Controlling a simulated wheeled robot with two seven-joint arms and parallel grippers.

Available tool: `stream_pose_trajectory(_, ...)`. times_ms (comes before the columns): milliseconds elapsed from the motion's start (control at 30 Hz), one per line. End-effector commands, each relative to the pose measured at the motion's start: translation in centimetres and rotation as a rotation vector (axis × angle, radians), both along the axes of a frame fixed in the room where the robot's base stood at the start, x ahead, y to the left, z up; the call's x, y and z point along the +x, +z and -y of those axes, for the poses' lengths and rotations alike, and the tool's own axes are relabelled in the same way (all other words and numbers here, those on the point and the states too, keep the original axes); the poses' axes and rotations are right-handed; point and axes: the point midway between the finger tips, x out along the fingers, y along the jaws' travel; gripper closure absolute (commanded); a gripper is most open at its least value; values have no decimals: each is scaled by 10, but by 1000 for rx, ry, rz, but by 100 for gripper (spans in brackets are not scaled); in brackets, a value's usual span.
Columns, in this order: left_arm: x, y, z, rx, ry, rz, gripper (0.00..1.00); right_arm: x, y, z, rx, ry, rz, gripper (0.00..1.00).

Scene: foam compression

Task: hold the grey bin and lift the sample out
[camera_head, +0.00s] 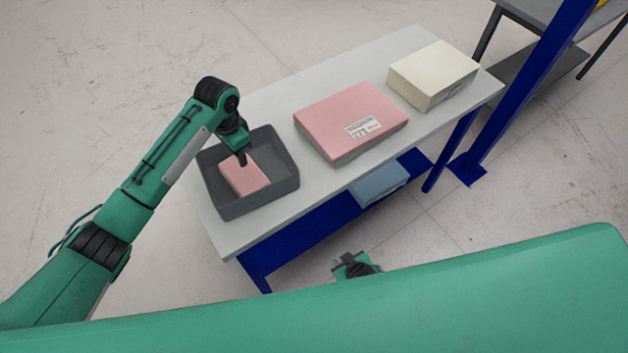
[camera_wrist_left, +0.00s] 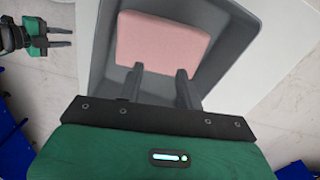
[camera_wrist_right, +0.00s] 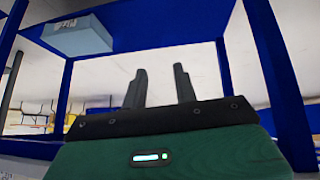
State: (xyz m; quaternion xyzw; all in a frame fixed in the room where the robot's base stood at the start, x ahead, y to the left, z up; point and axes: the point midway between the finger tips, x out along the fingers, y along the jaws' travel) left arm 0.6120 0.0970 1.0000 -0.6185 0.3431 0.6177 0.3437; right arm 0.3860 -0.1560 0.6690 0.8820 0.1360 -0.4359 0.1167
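The grey bin (camera_head: 274,193) stands on the near left end of the table. The sample, a small pink foam block (camera_head: 246,174), lies on the bin floor; it also shows in the left wrist view (camera_wrist_left: 162,42). My left gripper (camera_head: 242,160) points down over the bin, above the block. Its fingers are apart with nothing between them in the left wrist view (camera_wrist_left: 161,80). My right gripper (camera_wrist_right: 160,80) is open and empty, low in front of the table; in the head view it (camera_head: 350,266) shows just past my green body. Neither gripper is seen touching the bin.
A large pink foam block (camera_head: 345,115) with a white label lies right of the bin on the white table (camera_head: 290,85). A cream block (camera_head: 432,70) lies farther right. A light blue box (camera_head: 380,184) sits on the blue lower shelf. Blue legs and a post (camera_head: 520,90) frame the right side.

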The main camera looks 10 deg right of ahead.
Motion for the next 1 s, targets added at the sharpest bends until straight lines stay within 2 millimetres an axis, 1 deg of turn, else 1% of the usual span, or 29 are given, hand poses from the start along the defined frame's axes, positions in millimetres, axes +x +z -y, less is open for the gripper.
stream_pose_trajectory(33,0,0,0,0,0,0,64,17,25,-10,11,10,47,71)
stream_pose_trajectory(67,0,0,0,0,0,0,64,26,39,-16,17,15,72,71)
stream_pose_trajectory(100,0,0,0,0,0,0,64,36,59,-23,26,22,105,71)
stream_pose_trajectory(167,0,0,0,0,0,0,64,50,89,-34,40,30,154,71)
stream_pose_trajectory(200,0,0,0,0,0,0,64,59,109,-41,50,36,188,71)
stream_pose_trajectory(267,0,0,0,0,0,0,64,69,140,-51,65,43,235,71)
stream_pose_trajectory(300,0,0,0,0,0,0,64,76,162,-56,77,45,269,71)
stream_pose_trajectory(367,0,0,0,0,0,0,64,83,193,-64,99,45,313,71)
stream_pose_trajectory(400,0,0,0,0,0,0,64,88,213,-68,118,40,341,71)
stream_pose_trajectory(500,0,0,0,0,0,0,64,97,258,-72,163,23,402,71)
stream_pose_trajectory(600,0,0,0,0,0,0,64,102,292,-73,207,6,444,71)
stream_pose_trajectory(700,0,0,0,0,0,0,64,103,314,-74,238,-4,470,71)
stream_pose_trajectory(800,0,0,0,0,0,0,64,105,325,-75,253,-10,482,71)
stream_pose_trajectory(867,0,0,0,0,0,0,64,108,326,-76,257,-12,485,71)
stream_pose_trajectory(1000,0,0,0,0,0,0,64,122,320,-80,257,-12,485,71)
